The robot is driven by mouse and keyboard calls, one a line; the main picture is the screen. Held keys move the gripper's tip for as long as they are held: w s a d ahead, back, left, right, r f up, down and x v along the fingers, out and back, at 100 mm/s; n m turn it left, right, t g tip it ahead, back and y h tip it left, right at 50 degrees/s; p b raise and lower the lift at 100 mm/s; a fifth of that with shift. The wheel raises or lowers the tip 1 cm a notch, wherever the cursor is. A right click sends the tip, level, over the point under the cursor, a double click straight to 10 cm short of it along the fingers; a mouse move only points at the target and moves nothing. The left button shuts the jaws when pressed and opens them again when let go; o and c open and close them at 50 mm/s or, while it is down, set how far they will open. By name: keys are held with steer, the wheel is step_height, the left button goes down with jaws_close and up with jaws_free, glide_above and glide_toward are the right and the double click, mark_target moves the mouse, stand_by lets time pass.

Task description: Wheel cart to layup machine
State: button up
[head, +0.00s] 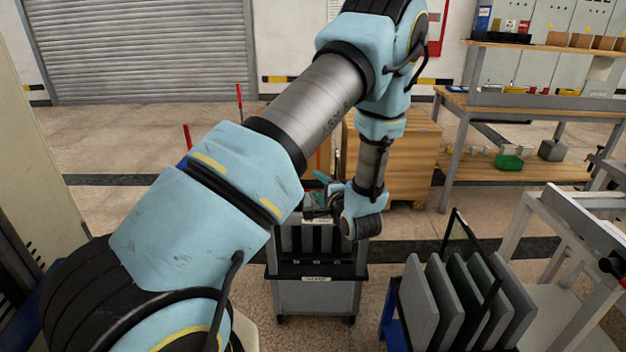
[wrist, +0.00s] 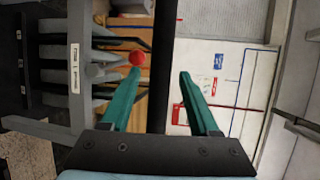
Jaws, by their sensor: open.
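A grey cart (head: 315,297) with black upright slots and white labels stands on the floor in the middle of the head view, partly behind my arm. My gripper (head: 322,188) is at its top, with green fingers partly hidden by the wrist. In the wrist view my gripper (wrist: 151,85) is open. A black bar (wrist: 164,60) runs between its two fingers in the picture; I cannot tell whether it touches them. A labelled part of the cart (wrist: 73,65) shows at left there. I cannot make out which thing is the layup machine.
A rack of grey panels (head: 432,290) stands close right of the cart, beside a white frame (head: 540,235). A wooden cabinet (head: 410,160) is behind the cart. A workbench (head: 470,105) stands at back right. Open floor (head: 110,130) lies toward the roller shutter (head: 140,50).

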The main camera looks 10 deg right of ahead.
steer(key=shift+p+x, duration=0.35)
steer(key=shift+x, duration=1.85)
jaws_close()
